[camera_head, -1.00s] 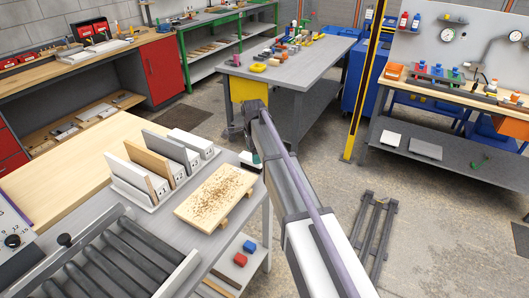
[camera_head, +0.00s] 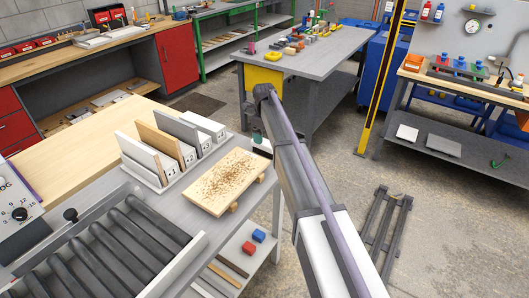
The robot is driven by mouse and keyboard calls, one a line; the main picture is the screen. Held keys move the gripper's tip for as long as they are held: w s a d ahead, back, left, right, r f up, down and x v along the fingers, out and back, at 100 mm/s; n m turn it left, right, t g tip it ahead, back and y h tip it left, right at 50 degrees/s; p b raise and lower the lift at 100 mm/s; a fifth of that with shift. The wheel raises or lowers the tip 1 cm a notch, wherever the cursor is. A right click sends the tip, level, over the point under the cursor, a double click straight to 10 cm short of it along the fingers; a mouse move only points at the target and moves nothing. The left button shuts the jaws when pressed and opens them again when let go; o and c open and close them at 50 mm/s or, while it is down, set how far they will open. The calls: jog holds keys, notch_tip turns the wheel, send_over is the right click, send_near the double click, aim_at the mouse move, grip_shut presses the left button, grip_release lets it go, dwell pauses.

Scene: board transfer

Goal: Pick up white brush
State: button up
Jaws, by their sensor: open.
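My gripper (camera_head: 250,112) is at the far end of my arm, beyond the front worktable's right edge. It is small and partly hidden by the arm, and no object shows between its jaws. A small white item (camera_head: 262,147) with a dark green part above it sits at the worktable's back right corner, just below the gripper and partly behind the arm. It may be the white brush, but it is too small to be sure. A light wooden board (camera_head: 225,182) covered with brown crumbs lies on the worktable just left of it.
A rack (camera_head: 150,176) holds several upright panels left of the board. A roller conveyor (camera_head: 110,250) fills the front left. A grey table (camera_head: 330,62) with small items stands behind. A yellow post (camera_head: 385,85) and a dark floor frame (camera_head: 385,230) stand right, with open floor between.

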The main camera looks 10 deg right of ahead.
aim_at(264, 141)
notch_tip(264, 141, down, 5)
jog(key=b, duration=0.4)
jog(key=shift+f, duration=0.1)
jog(key=shift+r, duration=0.25)
jog(key=c, duration=1.1)
jog(key=shift+o, duration=0.2)
